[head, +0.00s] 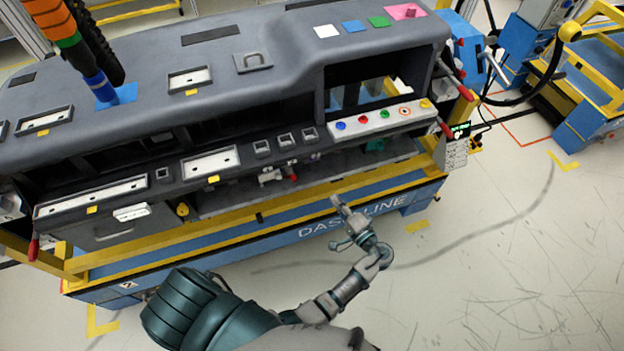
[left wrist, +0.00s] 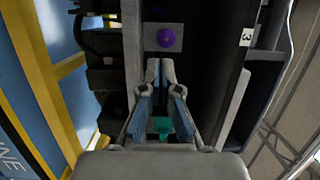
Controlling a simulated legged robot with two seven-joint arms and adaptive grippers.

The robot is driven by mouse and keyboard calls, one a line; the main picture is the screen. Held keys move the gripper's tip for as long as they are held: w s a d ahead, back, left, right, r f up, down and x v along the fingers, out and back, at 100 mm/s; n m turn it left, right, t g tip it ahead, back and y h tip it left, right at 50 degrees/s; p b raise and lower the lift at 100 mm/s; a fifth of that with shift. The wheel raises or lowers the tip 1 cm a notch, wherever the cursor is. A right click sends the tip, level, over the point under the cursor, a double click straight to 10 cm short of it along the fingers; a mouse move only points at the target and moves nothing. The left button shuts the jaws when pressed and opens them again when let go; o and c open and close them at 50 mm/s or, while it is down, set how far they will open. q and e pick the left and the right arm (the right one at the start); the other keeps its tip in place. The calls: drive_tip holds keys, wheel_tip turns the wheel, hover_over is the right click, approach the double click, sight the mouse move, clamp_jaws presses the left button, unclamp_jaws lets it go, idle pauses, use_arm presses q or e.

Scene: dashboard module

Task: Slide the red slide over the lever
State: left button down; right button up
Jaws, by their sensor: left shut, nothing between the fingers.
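A small red part (head: 292,178) sits beside a silver fitting (head: 270,176) in the open lower bay of the dashboard, near its middle. They are too small to tell for sure which is the slide and which the lever. My left gripper (head: 337,204) is shut and empty, in front of the dashboard's lower front edge, right of and below the red part and apart from it. In the left wrist view the fingertips (left wrist: 160,68) are together, below a purple knob (left wrist: 165,38) on a grey plate. No red part shows in that view. My right gripper is not in view.
The grey dashboard (head: 270,60) stands on a blue and yellow frame (head: 290,232). A button panel (head: 380,119) is above and right of my gripper. A teal part (head: 375,145) lies in the lower bay. The floor (head: 500,270) at right is clear.

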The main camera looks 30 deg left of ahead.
use_arm(q)
drive_tip(key=p, duration=0.1)
approach(304, 181)
drive_tip(key=w+a+r, duration=0.1)
drive_tip(key=w, duration=0.1)
drive_tip(key=w+a+r, duration=0.1)
drive_tip(key=a, duration=0.1)
drive_tip(key=w+a+r, duration=0.1)
drive_tip(key=w+a, duration=0.1)
drive_tip(key=shift+w+a+r, duration=0.1)
drive_tip(key=shift+w+a, duration=0.15)
drive_tip(key=shift+w, duration=0.05)
drive_tip(key=s, duration=0.1)
drive_tip(key=s+a+p, duration=0.1)
drive_tip(key=shift+s+a, duration=0.3)
drive_tip(key=shift+s, duration=0.05)
drive_tip(key=shift+s+a, duration=0.15)
drive_tip(key=shift+a, duration=0.25)
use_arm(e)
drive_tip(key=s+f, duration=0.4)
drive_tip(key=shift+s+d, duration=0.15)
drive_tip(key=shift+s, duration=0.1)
